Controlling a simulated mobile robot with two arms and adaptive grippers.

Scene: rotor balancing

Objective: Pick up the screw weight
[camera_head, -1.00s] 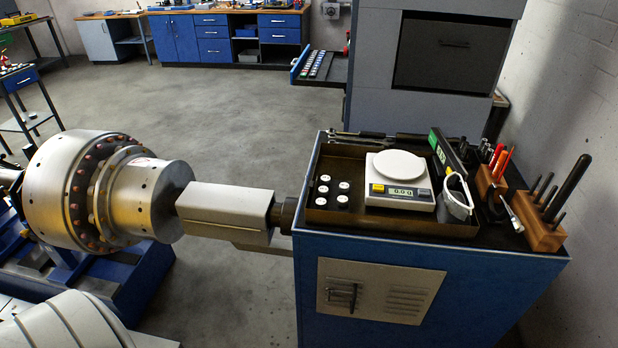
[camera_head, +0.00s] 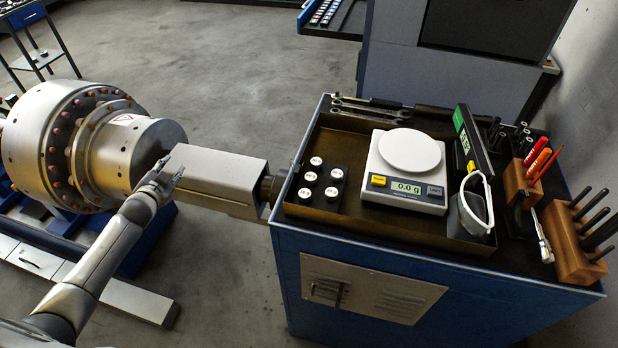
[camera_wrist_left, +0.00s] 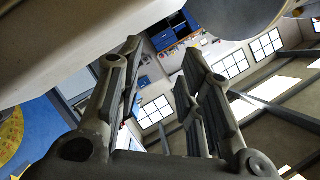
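Several small white-topped screw weights (camera_head: 332,193) stand in a dark holder (camera_head: 336,203) at the left end of the tray on the blue cabinet. My left gripper (camera_head: 170,174) is left of the cabinet, close to the grey rectangular housing and the rotor's end, well apart from the weights. In the left wrist view its two fingers (camera_wrist_left: 160,90) are spread with nothing between them. My right gripper is not in view.
A white scale (camera_head: 404,165) reading 0.0 g stands in the brown tray (camera_head: 350,124). A grey-white cup-like item (camera_head: 470,208) and wooden tool blocks (camera_head: 572,243) are to the right. The large metal rotor (camera_head: 80,150) and grey housing (camera_head: 215,177) lie left of the cabinet.

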